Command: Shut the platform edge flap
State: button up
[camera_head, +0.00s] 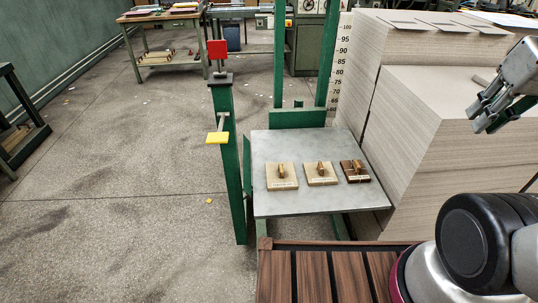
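The grey metal platform (290,145) stands in the middle on a green frame. A narrow upright green panel (247,165) stands at its left edge; I cannot tell for sure whether this is the edge flap or how far it is open. A yellow plate (217,138) sticks out from the green post (226,165) left of the platform. My gripper (474,119) is at the right edge of the view, in front of the board stacks and far from the platform's left edge. Its fingers look apart, with nothing visible between them.
Several wooden blocks with handles (320,174) lie on the platform. Tall greyboard stacks (450,135) rise at the right beside a number scale (344,65). A red block (217,49) tops the post. A brown slatted deck (312,278) lies in front.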

aim_at(247, 166)
jog(key=j+z, duration=0.35)
jog(key=i+j+z, duration=0.1)
jog(key=j+z, duration=0.45)
jog(key=z, duration=0.15)
jog(key=k+j, duration=0.1)
jog(key=j, duration=2.6)
jog(key=k+j, duration=0.15)
jog(key=j, duration=1.2)
